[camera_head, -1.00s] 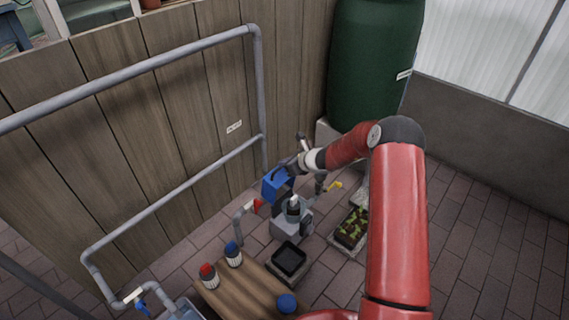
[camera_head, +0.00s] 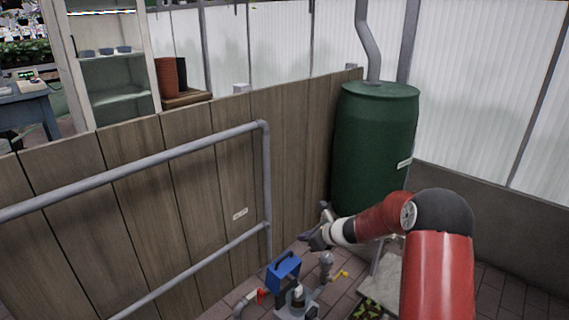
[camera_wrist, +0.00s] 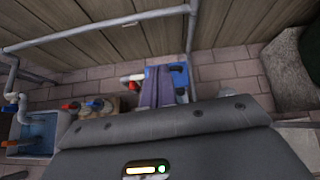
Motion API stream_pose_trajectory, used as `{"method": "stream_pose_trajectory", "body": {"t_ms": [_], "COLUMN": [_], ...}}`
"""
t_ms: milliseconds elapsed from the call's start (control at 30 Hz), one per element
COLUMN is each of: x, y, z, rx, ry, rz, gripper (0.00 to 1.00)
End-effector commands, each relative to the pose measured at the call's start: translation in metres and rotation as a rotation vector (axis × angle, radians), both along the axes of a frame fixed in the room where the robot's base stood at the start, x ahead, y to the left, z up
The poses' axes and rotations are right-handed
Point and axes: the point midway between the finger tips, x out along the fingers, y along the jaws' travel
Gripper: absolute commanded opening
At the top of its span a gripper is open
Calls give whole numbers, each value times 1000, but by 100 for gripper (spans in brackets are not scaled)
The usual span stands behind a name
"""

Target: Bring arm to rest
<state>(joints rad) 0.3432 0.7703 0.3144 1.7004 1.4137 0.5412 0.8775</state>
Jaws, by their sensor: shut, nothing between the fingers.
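My red arm stands at the right of the head view, bent at a dark elbow, with its forearm reaching left. My gripper (camera_head: 312,240) is at the end of the forearm, in front of the wooden wall and left of the green barrel. It is shut and holds nothing. A blue box with a handle (camera_head: 284,268) stands below and left of it, apart from it. The blue box also shows in the wrist view (camera_wrist: 181,82), beyond the grey gripper body that fills the lower middle.
A grey pipe rail (camera_head: 180,152) runs along the wooden wall (camera_head: 215,200). The green barrel (camera_head: 375,150) stands behind my forearm. Valves with a red handle (camera_head: 262,295) and a yellow handle (camera_head: 340,275) stand near the blue box. A blue basin (camera_wrist: 38,132) is at the wrist view's left.

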Motion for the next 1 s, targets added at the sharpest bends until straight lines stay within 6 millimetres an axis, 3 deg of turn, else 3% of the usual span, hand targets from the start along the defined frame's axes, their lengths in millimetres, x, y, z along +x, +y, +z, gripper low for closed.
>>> {"method": "stream_pose_trajectory", "body": {"t_ms": [167, 300, 500, 733, 1000], "x": [-39, -92, -176, -278, -383], "y": [18, 28, 28, 8, -33], "z": [61, 111, 163, 200, 211], "rx": [-206, -436, -749, -1091, -1438], "ry": [-149, -291, -460, -598, -672], "rz": [238, 497, 844, 1219, 1603], "gripper": [0, 0, 0, 0, 0]}}
